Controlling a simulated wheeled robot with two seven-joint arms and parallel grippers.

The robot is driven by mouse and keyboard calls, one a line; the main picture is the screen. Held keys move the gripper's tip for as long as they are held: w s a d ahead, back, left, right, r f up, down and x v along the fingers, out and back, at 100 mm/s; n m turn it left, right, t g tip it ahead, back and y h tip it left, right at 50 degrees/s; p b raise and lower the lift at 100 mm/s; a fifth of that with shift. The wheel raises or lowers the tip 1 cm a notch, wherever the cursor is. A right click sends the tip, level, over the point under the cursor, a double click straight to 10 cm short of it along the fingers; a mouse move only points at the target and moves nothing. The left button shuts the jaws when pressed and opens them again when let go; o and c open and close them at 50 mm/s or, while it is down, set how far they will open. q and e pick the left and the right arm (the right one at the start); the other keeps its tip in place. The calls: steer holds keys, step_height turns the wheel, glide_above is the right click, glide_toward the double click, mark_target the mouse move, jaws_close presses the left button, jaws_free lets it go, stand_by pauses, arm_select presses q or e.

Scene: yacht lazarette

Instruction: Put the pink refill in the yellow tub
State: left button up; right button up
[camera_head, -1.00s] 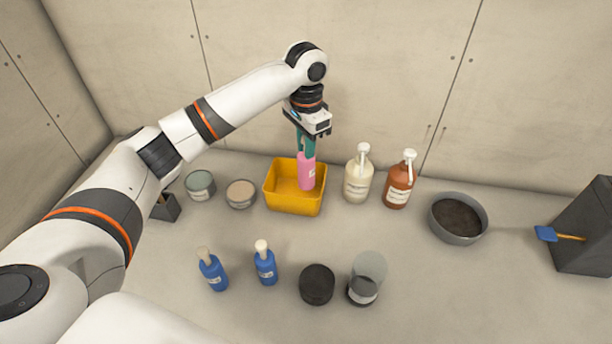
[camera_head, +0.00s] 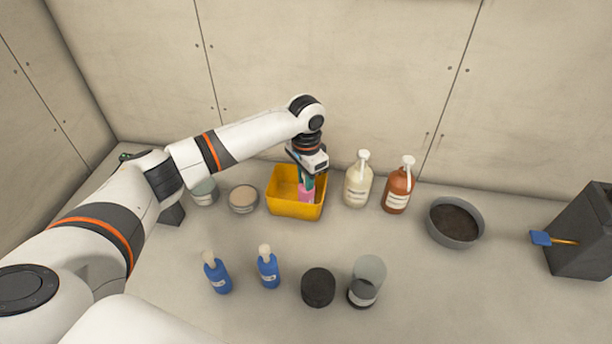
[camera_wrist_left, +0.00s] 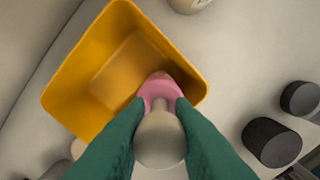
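The pink refill (camera_head: 305,195) is upright with its lower part inside the yellow tub (camera_head: 288,208), near the tub's right side. My left gripper (camera_head: 307,180) points down and is shut on the refill's upper part. In the left wrist view its green fingers (camera_wrist_left: 160,120) lie on both sides of the refill's pale cap (camera_wrist_left: 159,140), with the pink shoulder (camera_wrist_left: 160,88) between them. Whether the refill's base touches the tub floor is hidden. My right gripper is not in view.
A cream pump bottle (camera_head: 357,185) and a brown pump bottle (camera_head: 398,190) stand right of the tub. Two round tins (camera_head: 242,199) stand left. Blue bottles (camera_head: 217,275), a black jar (camera_head: 318,287) and a clear cylinder (camera_head: 367,280) stand in front. A grey bowl (camera_head: 455,222) is further right.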

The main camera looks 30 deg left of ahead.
arm_select(q)
steer(key=o, duration=0.4)
step_height(320, 180, up, 11)
steer(key=b, duration=0.2)
steer(key=shift+b, duration=0.4)
steer(key=shift+r, duration=0.65)
steer(key=shift+f, duration=0.1)
